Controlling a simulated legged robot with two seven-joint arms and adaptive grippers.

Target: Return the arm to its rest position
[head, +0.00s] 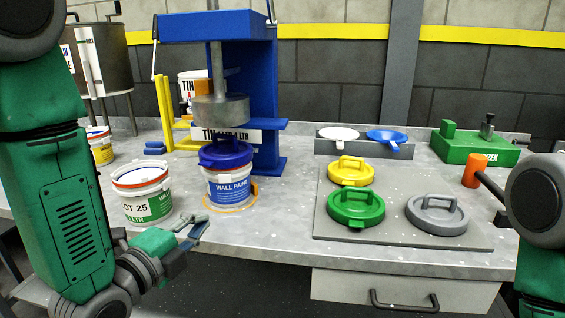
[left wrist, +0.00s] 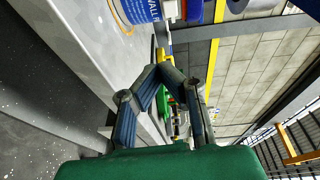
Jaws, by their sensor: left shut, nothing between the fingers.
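My left gripper (head: 192,229) is shut and empty at the front edge of the bench, in front of the pails. Its fingers also show in the left wrist view (left wrist: 172,78), with nothing between them. My left arm fills the left of the head view. My right arm shows only as a grey and green part at the right edge; its gripper is out of view. A wall paint pail (head: 229,186) with a blue lid (head: 225,153) stands under the blue press (head: 262,100). An open-looking white pail (head: 142,193) stands beside the gripper, to its left.
A grey board (head: 330,226) carries a yellow lid (head: 350,172), a green lid (head: 356,209) and a grey lid (head: 437,213). An orange-headed mallet (head: 472,170) is near my right arm. A drawer (head: 400,290) hangs below the bench.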

